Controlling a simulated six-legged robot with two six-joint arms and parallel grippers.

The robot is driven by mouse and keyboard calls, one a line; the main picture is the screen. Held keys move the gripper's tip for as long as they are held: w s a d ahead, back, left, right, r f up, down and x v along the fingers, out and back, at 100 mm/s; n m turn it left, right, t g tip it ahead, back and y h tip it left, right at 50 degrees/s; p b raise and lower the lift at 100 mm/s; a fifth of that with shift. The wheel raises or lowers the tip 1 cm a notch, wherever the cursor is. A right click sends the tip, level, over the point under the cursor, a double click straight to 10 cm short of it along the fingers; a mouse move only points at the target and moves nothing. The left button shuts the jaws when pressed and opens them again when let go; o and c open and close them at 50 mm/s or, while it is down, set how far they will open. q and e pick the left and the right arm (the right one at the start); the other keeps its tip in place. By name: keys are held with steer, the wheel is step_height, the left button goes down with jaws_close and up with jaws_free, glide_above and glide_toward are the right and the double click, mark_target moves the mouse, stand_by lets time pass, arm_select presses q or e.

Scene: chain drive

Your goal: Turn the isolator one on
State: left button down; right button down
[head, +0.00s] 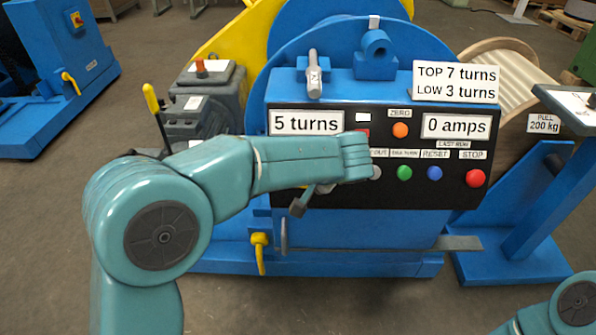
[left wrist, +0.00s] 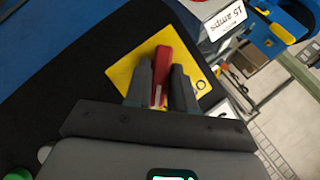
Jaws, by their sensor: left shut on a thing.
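The isolator's red handle (left wrist: 162,72) stands on a yellow plate (left wrist: 124,73) on the black panel, in the left wrist view. My left gripper (left wrist: 161,88) is shut on this handle, one grey finger on each side. Lettering on the plate is mostly covered by the fingers. In the head view my left arm reaches across the panel's left half and its wrist hides the isolator and the gripper's fingertips. My right gripper is out of view; only part of my right arm shows at the bottom right corner.
The black panel (head: 430,195) has green (head: 404,173), blue (head: 434,173) and red STOP (head: 475,178) buttons, with an orange button (head: 400,130) above. Displays read 5 turns (head: 306,122) and 0 amps (head: 456,127). A sign (head: 456,82) reads TOP 7 turns, LOW 3 turns.

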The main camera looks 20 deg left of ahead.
arm_select(q)
steer(key=shift+f, duration=0.1)
stand_by(0.4)
steer(key=c, duration=1)
jaws_free()
steer(key=shift+c, duration=0.2)
steer(key=p+v, duration=0.4)
steer(key=v, duration=1.2)
steer(key=shift+d, duration=0.2)
steer(key=shift+s, duration=0.1)
